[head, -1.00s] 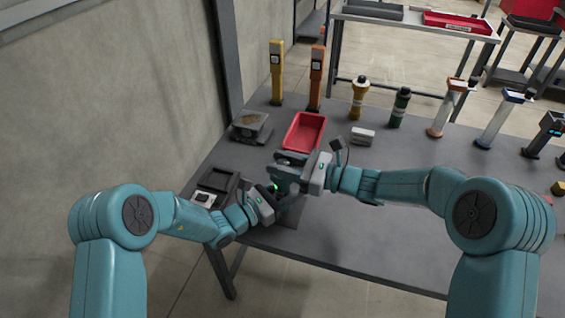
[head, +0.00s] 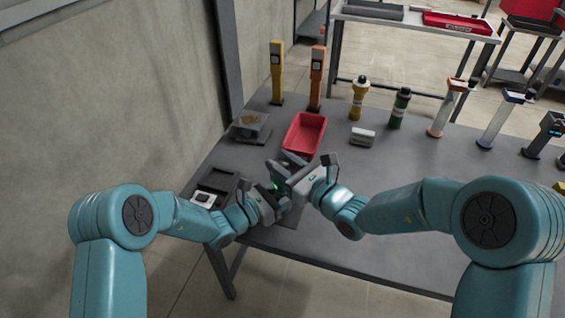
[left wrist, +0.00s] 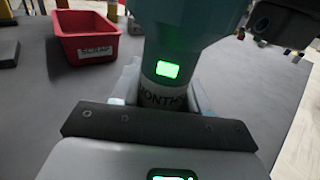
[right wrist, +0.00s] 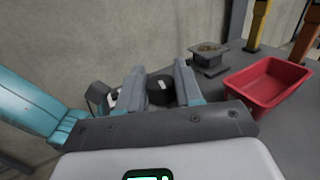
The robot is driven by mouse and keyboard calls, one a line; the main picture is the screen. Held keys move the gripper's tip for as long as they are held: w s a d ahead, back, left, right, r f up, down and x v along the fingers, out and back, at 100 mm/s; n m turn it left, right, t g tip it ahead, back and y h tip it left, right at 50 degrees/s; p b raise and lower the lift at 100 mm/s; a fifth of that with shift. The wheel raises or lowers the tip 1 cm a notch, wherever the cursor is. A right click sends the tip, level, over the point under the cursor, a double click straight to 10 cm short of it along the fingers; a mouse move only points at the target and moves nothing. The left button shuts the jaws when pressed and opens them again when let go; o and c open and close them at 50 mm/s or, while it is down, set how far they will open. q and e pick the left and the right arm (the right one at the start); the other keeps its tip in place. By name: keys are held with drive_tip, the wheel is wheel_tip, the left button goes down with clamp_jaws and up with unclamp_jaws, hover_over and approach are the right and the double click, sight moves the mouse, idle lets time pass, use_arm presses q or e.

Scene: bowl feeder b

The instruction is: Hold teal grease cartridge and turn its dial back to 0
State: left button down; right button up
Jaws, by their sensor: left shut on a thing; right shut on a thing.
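In the head view my left gripper (head: 272,200) hides most of the cartridge. My right gripper (head: 285,170) is close beside it and tilted. In the right wrist view the right fingers (right wrist: 160,82) are around a dark round part (right wrist: 159,90). The dial's reading cannot be made out.
A red bin (head: 305,133) stands just behind the grippers, with a small scale-like device (head: 251,127) to its left. A dark tray (head: 216,183) lies at the left table edge. The table's right front is clear.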

drive_tip(key=shift+a+m+t+h, duration=0.1)
drive_tip(key=shift+m+t+h, duration=1.05)
drive_tip(key=shift+h, duration=0.35)
drive_tip(key=o, duration=0.9)
drive_tip(key=shift+o, duration=0.2)
drive_tip(key=shift+s, duration=0.1)
drive_tip(key=v, duration=1.2)
